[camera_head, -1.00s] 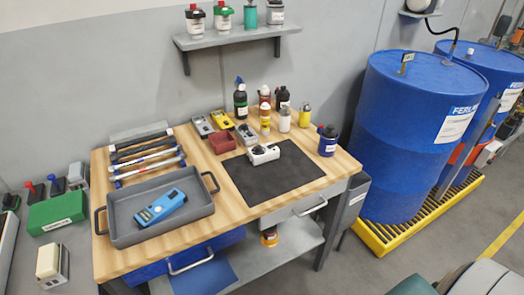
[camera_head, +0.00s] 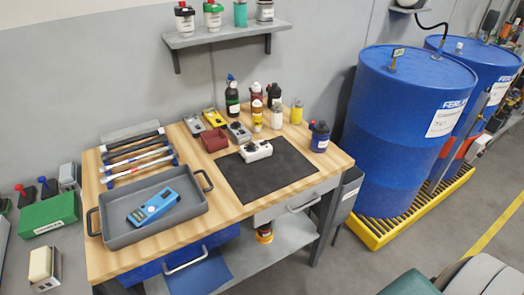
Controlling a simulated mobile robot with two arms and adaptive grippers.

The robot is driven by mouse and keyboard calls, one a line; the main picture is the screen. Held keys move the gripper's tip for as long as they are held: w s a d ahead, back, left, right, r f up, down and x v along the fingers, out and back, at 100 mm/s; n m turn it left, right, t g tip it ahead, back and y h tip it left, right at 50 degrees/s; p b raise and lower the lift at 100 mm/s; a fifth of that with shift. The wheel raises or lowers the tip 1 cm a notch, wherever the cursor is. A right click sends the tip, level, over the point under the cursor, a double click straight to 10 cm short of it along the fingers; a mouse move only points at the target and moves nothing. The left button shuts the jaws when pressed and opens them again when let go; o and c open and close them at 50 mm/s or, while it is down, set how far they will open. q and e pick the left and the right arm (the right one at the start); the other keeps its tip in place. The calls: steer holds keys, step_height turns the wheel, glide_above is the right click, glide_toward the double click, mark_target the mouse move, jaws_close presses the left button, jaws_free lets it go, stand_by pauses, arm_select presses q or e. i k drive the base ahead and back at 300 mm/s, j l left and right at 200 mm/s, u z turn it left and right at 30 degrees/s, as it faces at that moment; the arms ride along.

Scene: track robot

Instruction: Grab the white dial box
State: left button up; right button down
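A white box (camera_head: 256,151) with dark parts on its top lies on the black mat (camera_head: 262,182), near the mat's back edge. The mat lies on the right half of the wooden workbench (camera_head: 222,215). I cannot make out a dial on the box at this size. Neither of my grippers shows in this view, and nothing is touching the box.
A grey tray (camera_head: 125,238) with a blue device (camera_head: 153,207) is at the bench's left. A red bin (camera_head: 214,140), a grey meter (camera_head: 238,132) and several bottles stand behind the mat. Blue drums (camera_head: 400,130) stand right of the bench. The mat's front is clear.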

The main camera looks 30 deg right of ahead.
mark_target(260, 152)
steer(key=j+z, duration=0.15)
steer(key=z, duration=0.25)
steer(key=k+j+z, duration=0.1)
steer(key=z, duration=0.3)
steer(key=j+z, duration=0.15)
steer(key=z, duration=0.25)
steer(key=k, duration=0.05)
